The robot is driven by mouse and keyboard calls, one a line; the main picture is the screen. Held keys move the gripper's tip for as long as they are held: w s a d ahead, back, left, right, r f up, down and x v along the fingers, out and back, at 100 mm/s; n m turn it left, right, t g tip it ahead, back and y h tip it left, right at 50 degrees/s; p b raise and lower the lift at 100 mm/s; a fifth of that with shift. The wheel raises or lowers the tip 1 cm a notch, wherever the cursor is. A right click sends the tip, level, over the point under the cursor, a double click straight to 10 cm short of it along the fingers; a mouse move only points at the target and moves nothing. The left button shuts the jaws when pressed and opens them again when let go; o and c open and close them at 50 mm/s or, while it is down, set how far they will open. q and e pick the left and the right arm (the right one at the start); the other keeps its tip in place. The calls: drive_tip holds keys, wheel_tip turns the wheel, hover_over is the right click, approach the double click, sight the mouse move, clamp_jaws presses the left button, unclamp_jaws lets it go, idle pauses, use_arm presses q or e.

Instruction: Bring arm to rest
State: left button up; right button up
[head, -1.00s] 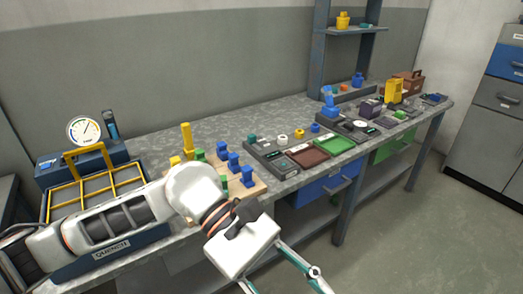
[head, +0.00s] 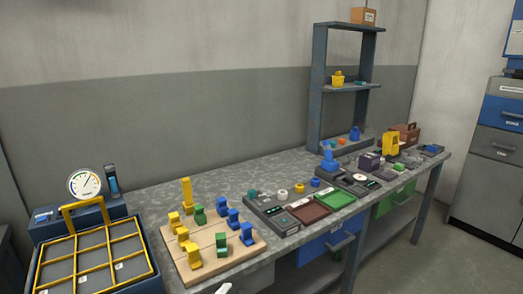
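Neither gripper shows in the head view now. Only a small white piece (head: 224,288), perhaps part of my arm, shows at the bottom edge; its gripper is out of frame. The workbench (head: 165,190) runs from the lower left to the right. On it stands a wooden board (head: 235,257) with yellow, green and blue blocks, all in plain view.
A quench tank with a yellow grid basket (head: 88,250) and a round gauge (head: 84,184) stands at the left. Brown (head: 309,211) and green (head: 336,201) trays lie mid-bench. A shelf rack (head: 318,95) rises behind. Grey cabinets (head: 490,160) stand at the right, with open floor before them.

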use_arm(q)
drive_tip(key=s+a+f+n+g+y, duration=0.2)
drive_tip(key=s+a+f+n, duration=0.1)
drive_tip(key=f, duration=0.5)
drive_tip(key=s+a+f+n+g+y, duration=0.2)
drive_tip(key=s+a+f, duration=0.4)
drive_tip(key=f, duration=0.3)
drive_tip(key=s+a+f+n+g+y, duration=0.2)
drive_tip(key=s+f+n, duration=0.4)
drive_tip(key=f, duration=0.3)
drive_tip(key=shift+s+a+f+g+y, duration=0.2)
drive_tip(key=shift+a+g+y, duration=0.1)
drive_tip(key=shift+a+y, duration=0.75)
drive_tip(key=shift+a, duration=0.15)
